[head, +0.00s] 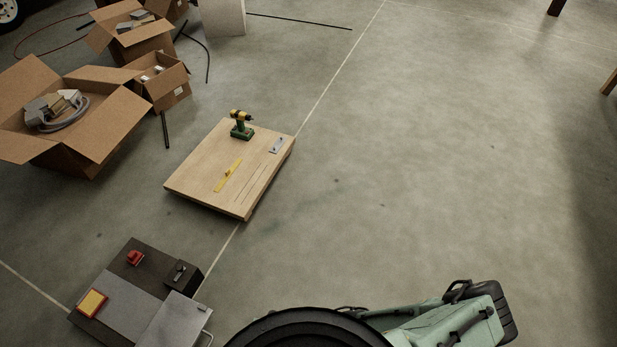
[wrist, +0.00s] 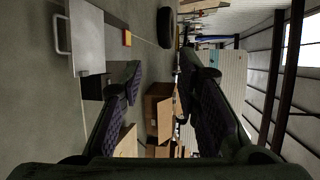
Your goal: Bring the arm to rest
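My gripper (wrist: 161,66) shows in the wrist view with its two dark padded fingers wide apart. It is open, and nothing is between the fingers; the gap looks out on the floor and boxes beyond. My pale green arm (head: 450,322) shows folded low at the bottom edge of the head view, close to my body. The fingers cannot be made out in the head view. The wrist view is turned on its side, with the floor at left and the wall at right.
A low wooden platform (head: 205,185) holds a drill (head: 241,130) and small tools. A grey workbench (head: 125,300) stands at lower left. Open cardboard boxes (head: 85,150) are at upper left. The floor at centre and right is clear.

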